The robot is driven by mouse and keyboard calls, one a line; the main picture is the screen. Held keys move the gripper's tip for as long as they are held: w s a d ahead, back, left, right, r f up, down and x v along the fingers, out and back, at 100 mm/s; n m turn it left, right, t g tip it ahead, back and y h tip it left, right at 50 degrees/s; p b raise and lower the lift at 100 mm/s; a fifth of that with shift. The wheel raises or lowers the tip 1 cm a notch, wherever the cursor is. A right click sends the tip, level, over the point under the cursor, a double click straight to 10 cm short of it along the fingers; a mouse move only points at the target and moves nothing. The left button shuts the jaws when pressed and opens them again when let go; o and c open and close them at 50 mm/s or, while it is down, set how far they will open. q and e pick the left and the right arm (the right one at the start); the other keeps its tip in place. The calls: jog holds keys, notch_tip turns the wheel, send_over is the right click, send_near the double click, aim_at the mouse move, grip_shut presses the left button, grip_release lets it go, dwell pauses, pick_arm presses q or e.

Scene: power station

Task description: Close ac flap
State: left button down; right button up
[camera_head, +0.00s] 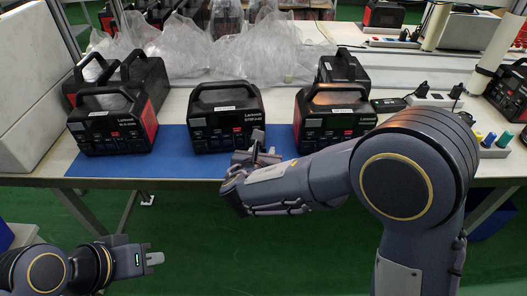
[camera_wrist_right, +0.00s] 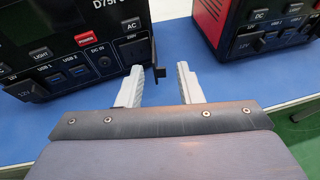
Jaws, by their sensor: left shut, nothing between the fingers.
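The middle black power station (camera_head: 226,135) stands on the blue mat, its front facing me. In the right wrist view its front panel (camera_wrist_right: 80,45) shows an AC button and, below it, a socket area (camera_wrist_right: 133,50) at the lower right corner. My left gripper (camera_head: 154,258) is shut and empty, low in front of the table.
Similar power stations stand left (camera_head: 112,125) and right (camera_head: 333,120) on the blue mat (camera_head: 175,160). Clear plastic bags (camera_head: 170,50) lie behind. A power strip (camera_head: 435,100) and coloured plugs (camera_head: 490,140) are at the right. Bare mat lies between the stations.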

jog(key=shift+x, duration=0.8)
grip_shut()
